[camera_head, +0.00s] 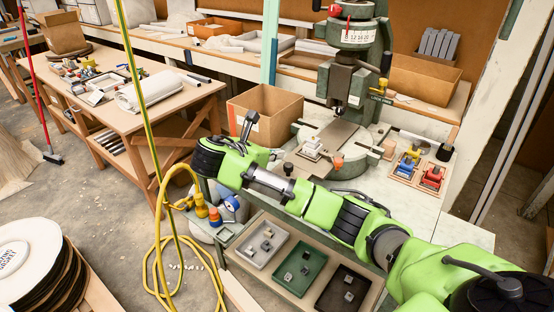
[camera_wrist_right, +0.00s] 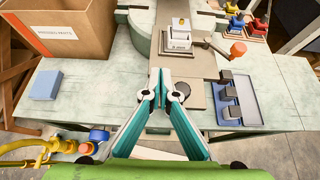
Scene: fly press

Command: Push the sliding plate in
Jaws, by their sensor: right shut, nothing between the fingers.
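The sliding plate (camera_head: 338,136) is a flat grey-brown strip at the base of the green fly press (camera_head: 350,80). It carries a white block (camera_head: 312,146), with an orange knob (camera_head: 337,161) beside it. In the right wrist view the plate (camera_wrist_right: 188,62) runs away from me, with the white block (camera_wrist_right: 180,40) towards its far part. My right gripper (camera_head: 248,119) is shut and empty. In the right wrist view its teal fingers (camera_wrist_right: 160,78) meet over the near part of the plate; I cannot tell whether they touch it. My left gripper is not in view.
An open cardboard box (camera_head: 268,113) stands left of the press. Red and blue parts (camera_head: 432,177) sit on a board at the right. Trays with small blocks (camera_head: 263,244) lie below my arm.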

